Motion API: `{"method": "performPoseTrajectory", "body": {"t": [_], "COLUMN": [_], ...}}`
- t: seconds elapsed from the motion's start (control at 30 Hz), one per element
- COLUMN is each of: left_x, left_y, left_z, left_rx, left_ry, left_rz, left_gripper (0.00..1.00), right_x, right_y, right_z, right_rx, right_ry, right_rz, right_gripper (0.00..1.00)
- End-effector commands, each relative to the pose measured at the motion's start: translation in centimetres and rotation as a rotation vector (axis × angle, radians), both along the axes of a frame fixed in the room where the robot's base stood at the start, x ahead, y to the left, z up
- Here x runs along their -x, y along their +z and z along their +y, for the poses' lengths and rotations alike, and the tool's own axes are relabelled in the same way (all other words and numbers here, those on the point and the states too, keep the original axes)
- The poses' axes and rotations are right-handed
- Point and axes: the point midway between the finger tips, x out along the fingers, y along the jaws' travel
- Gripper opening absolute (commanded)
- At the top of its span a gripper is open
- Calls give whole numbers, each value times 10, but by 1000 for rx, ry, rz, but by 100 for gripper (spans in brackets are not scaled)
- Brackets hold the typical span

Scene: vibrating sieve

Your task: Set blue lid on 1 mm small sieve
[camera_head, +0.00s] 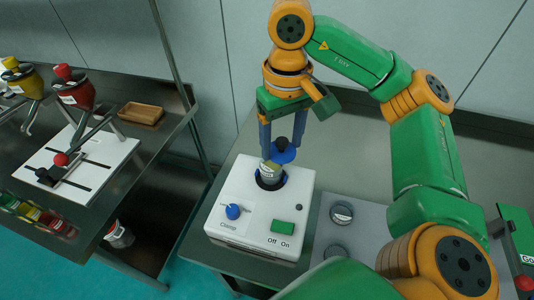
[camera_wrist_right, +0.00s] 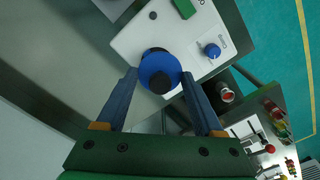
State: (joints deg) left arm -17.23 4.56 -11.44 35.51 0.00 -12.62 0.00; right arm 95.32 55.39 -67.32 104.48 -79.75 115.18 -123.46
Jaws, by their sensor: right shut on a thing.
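My right gripper (camera_head: 282,143) points down over the white shaker box. Its two blue fingers are shut on the blue lid (camera_head: 284,155), which has a black knob on top. The small sieve (camera_head: 271,170), with a pale label, stands upright in the round seat of the shaker (camera_head: 240,190). The lid is over the sieve, slightly to its right in the head view; I cannot tell whether they touch. In the right wrist view the lid (camera_wrist_right: 160,72) sits between the fingertips and hides most of the sieve. My left gripper is not in view.
The shaker has a blue clamp knob (camera_head: 233,211) and a green switch (camera_head: 282,227). Two round metal pieces (camera_head: 342,213) sit on a grey plate to its right. A side table on the left holds red and yellow funnels (camera_head: 75,90) and a wooden tray (camera_head: 141,113).

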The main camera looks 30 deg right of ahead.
Motion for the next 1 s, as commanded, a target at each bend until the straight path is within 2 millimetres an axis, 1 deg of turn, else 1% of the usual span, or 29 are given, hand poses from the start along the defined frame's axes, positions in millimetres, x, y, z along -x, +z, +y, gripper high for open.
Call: {"method": "performPoseTrajectory", "body": {"t": [0.03,0.1,0.17,0.27,0.33,0.43,0.5,0.7,0.8,0.83,0.87,0.9,0.93,1.0], "left_x": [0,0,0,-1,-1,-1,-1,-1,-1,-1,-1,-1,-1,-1], "left_y": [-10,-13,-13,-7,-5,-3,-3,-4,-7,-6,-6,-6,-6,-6], "left_z": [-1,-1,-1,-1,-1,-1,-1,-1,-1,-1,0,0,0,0], "left_rx": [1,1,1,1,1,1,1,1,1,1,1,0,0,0], "left_ry": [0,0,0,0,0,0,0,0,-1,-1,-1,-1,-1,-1], "left_rz": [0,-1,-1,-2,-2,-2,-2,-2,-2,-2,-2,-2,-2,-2], "left_gripper": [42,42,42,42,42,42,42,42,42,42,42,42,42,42], "right_x": [-8,-20,-26,-35,-41,-40,-41,-41,-41,-41,-41,-41,-41,-41], "right_y": [-20,-33,-39,-46,-60,-78,-83,-84,-87,-86,-86,-86,-86,-86], "right_z": [-1,-4,-7,-9,-11,-11,-11,-11,-10,-10,-10,-10,-10,-10], "right_rx": [-3,-3,-1,-2,2,3,1,0,0,0,0,0,0,0], "right_ry": [1,2,2,1,1,2,3,3,3,3,3,3,3,3], "right_rz": [10,7,6,5,6,4,2,0,0,0,0,0,0,0], "right_gripper": [15,15,15,15,15,15,15,15,15,75,83,93,99,99]}}
